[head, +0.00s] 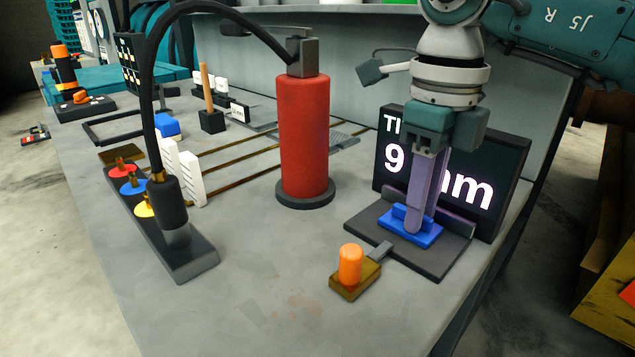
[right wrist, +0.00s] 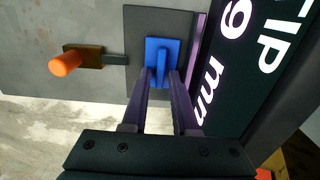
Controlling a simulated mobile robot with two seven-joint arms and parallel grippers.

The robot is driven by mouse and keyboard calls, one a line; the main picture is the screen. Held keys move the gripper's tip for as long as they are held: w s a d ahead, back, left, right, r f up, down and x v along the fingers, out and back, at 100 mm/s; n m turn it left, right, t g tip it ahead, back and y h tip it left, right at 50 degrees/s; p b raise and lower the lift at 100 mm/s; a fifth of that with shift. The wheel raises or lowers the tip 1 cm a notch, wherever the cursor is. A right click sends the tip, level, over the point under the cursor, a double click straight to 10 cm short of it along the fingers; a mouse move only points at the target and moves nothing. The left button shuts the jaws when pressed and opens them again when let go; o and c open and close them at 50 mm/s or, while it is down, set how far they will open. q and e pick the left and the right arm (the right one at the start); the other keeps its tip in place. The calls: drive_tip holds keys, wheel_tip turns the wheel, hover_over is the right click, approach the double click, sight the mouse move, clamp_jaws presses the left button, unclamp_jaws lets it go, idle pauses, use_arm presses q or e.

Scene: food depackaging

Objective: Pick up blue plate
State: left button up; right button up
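The blue plate (head: 425,237) lies on a dark square pad (head: 370,225) at the right of the table, with a raised blue ridge on top. It also shows in the right wrist view (right wrist: 164,45), where its ridge points toward my gripper. My right gripper (head: 414,225) points down over the plate. In the right wrist view its two purple-grey fingers (right wrist: 162,76) stand apart, with the ridge between or just beyond their tips. Some space shows between the fingers. I cannot tell whether the tips touch the ridge. My left gripper is not in view.
A dark display panel (head: 485,197) with white text stands right behind the pad. An orange knob on a brown block (head: 351,270) sits at the pad's front left. A red cylinder (head: 303,135) and a black hose (head: 150,100) stand farther left. The front table is clear.

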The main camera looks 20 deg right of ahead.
drive_tip(key=shift+f, duration=0.1)
drive_tip(key=shift+c, duration=0.3)
clamp_jaws()
idle(1.0)
